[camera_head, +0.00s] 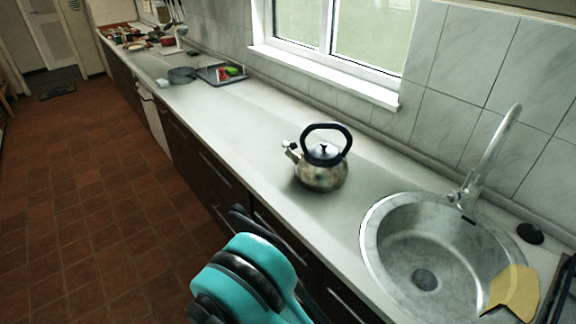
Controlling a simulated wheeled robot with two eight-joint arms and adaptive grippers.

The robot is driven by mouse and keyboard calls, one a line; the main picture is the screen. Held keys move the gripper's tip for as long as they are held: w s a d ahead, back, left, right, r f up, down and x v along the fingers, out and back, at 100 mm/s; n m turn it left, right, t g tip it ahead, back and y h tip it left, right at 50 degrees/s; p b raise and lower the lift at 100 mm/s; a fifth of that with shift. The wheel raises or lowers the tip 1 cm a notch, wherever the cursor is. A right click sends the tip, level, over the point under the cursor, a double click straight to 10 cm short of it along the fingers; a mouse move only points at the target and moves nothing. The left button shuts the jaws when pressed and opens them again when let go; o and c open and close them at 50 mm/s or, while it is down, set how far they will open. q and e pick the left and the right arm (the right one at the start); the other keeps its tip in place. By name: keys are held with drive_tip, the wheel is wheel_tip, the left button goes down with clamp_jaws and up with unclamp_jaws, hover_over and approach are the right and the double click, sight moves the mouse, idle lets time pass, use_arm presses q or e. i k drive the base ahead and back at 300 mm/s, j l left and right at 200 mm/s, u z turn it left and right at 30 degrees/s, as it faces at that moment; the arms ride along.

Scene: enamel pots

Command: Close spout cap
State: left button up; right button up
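A shiny kettle (320,176) with a black arched handle and a black lid knob stands upright on the counter, left of the sink. Its short spout (290,150) points left. A small cap seems to sit at the spout tip, but it is too small to tell whether it is open or closed. One of my arms, teal and black, rises from the bottom edge in front of the counter, apart from the kettle. Dark parts show at its upper end, but I cannot make out fingertips or which arm it is.
A round sink (372,238) with a tall faucet (497,150) lies right of the kettle. A yellow cloth-like thing (514,290) is at its right rim. A dark tray (214,78) and clutter stand far left. The counter (235,125) left of the kettle is clear.

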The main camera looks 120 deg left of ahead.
sight(286, 144)
drive_tip(key=u, duration=3.85)
